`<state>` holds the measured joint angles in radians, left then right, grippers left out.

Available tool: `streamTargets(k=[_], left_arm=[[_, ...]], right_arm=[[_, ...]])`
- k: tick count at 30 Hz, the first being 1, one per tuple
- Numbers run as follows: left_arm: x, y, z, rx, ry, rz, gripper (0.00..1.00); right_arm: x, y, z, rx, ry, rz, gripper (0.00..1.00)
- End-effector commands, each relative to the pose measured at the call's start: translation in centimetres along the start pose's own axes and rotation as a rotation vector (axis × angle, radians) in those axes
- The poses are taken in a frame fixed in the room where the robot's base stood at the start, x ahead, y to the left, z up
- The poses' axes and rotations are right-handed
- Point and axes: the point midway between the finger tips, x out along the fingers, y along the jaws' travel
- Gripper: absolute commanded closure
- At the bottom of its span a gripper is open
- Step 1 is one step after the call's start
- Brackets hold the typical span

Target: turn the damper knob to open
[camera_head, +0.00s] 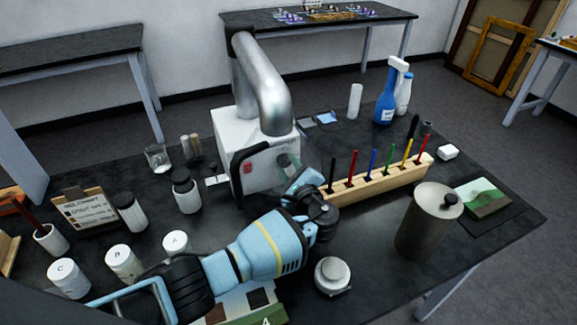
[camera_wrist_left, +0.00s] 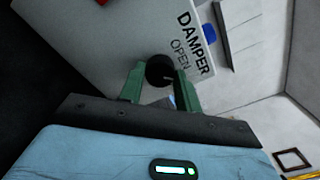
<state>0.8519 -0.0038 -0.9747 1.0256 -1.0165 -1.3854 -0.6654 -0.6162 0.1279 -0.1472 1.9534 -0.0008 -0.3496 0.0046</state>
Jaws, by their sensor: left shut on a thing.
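The damper knob (camera_wrist_left: 158,71) is a small round black knob on the white front panel (camera_wrist_left: 100,50) of the fume box. Beside it the panel is lettered "DAMPER" and "OPEN". My left gripper (camera_wrist_left: 161,76) has its green fingers on either side of the knob and is shut on it. In the head view the white box (camera_head: 222,135) with its silver pipe stands at mid-table, and my left gripper (camera_head: 290,163) reaches its front face. There the fingers and wrist mostly hide the knob. The pointer direction is hard to read. My right gripper is not in view.
A wooden rack (camera_head: 375,188) of coloured tools stands just right of my left wrist. A grey lidded canister (camera_head: 425,225) and a small round pot (camera_head: 332,276) are near the front. Dark-capped bottles (camera_head: 187,194) and white jars (camera_head: 124,262) stand left, close to my forearm.

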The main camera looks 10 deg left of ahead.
Motion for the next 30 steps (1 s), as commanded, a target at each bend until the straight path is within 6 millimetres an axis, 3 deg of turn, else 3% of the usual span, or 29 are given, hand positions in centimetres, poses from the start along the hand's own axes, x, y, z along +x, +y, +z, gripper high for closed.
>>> streamTargets(k=[18, 30], left_arm=[[-0.1, 0.4, -0.4, -0.549, 0.002, 0.006, 0.9], [-0.1, 0.2, -0.2, -0.733, 0.001, 0.003, 0.9]], right_arm=[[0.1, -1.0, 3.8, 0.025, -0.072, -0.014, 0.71], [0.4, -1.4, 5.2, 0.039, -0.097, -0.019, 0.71]])
